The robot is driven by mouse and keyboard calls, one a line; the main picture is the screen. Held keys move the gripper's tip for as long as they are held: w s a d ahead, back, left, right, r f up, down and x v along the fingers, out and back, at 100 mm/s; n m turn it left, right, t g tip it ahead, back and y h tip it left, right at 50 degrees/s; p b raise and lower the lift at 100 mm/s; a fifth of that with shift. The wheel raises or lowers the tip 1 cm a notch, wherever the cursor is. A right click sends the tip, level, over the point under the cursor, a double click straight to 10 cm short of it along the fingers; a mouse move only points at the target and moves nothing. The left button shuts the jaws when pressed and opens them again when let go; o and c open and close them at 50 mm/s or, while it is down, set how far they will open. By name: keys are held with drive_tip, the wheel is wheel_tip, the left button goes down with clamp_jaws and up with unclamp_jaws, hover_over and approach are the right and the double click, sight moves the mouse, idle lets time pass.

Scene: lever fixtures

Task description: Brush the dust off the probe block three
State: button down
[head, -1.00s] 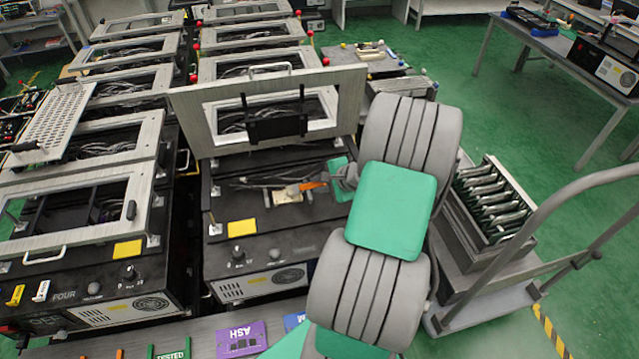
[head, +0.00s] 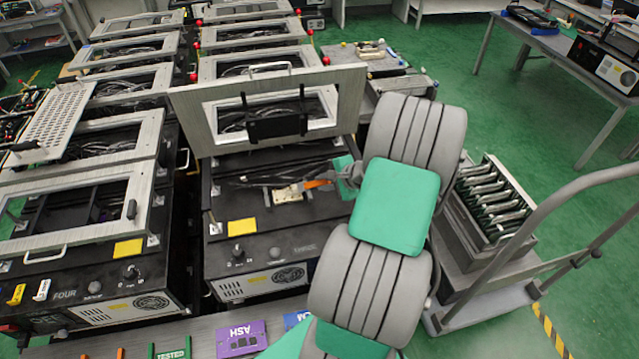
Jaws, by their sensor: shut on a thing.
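My gripper (head: 338,180) is over the open fixture in the middle and is shut on a brush with an orange handle (head: 317,184). The brush's pale head is at the light-coloured probe block (head: 288,194) in the fixture's dark bed. I cannot tell whether the bristles touch the block, and dust is too small to see. The fixture's framed lid (head: 350,100) stands raised behind the block. My arm hides the right part of the fixture and much of its front label.
A fixture marked FOUR (head: 65,294) stands to the left. A trolley (head: 480,290) with a rack of boards (head: 492,195) stands at the right, close to my arm. A purple ASH tag (head: 241,337) lies on the front ledge. Green floor is free farther right.

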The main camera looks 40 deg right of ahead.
drive_tip(key=shift+s+d, duration=0.25)
drive_tip(key=shift+d, duration=0.15)
drive_tip(key=shift+w+a+p, duration=0.25)
drive_tip(key=shift+w+a, duration=0.05)
drive_tip(key=shift+a, duration=0.4)
drive_tip(key=shift+w+a+p, duration=0.2)
drive_tip(key=shift+w+a, duration=0.1)
drive_tip(key=shift+a, duration=0.4)
drive_tip(key=shift+s+d+f+b, duration=0.15)
drive_tip(key=shift+s+d, duration=0.15)
drive_tip(key=shift+d, duration=0.4)
drive_tip(key=shift+s+d+r+b, duration=0.15)
drive_tip(key=shift+s+d, duration=0.15)
drive_tip(key=shift+d, duration=0.4)
drive_tip(key=shift+w+a+p, duration=0.25)
drive_tip(key=shift+w+a, duration=0.05)
drive_tip(key=shift+a, duration=0.4)
drive_tip(key=shift+w+a+p, duration=0.2)
drive_tip(key=shift+w+a, duration=0.1)
drive_tip(key=shift+a, duration=0.4)
drive_tip(key=shift+r, duration=0.1)
wheel_tip(320, 180, up, 9)
drive_tip(key=p, duration=0.6)
drive_tip(key=shift+p, duration=0.3)
